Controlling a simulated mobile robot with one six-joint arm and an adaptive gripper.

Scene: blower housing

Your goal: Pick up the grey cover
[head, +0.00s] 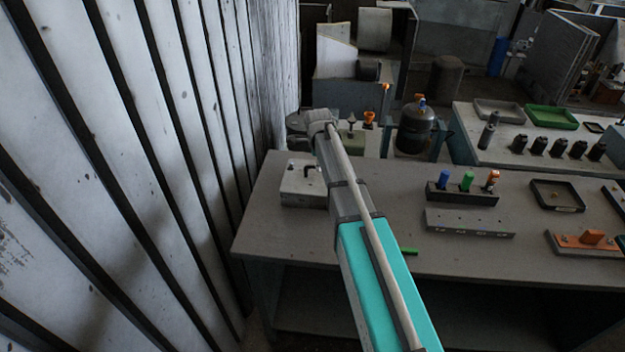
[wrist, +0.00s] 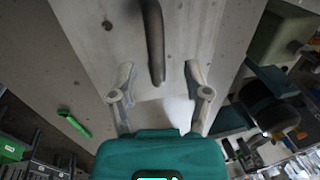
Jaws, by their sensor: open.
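The grey cover (head: 302,183) is a pale, flat-topped block with a dark bent handle (head: 312,170), at the far left of the near bench. In the wrist view, a broad grey surface that looks like the cover (wrist: 92,45) fills the upper middle, with a dark round hole at left. The dark handle (wrist: 154,45) reaches down toward the space between my fingertips. My gripper (wrist: 158,78) is open, its two fingers spread either side of the handle's line. I cannot tell whether they touch anything. In the head view my arm hides the gripper's fingers.
The grey bench (head: 270,225) also holds a rack of coloured-topped pegs (head: 462,195), a grey bar (head: 468,223), a black tray (head: 557,195) and a small green item (head: 409,251). A slatted wall (head: 150,150) stands close at left. A dark tank (head: 415,130) stands behind the bench.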

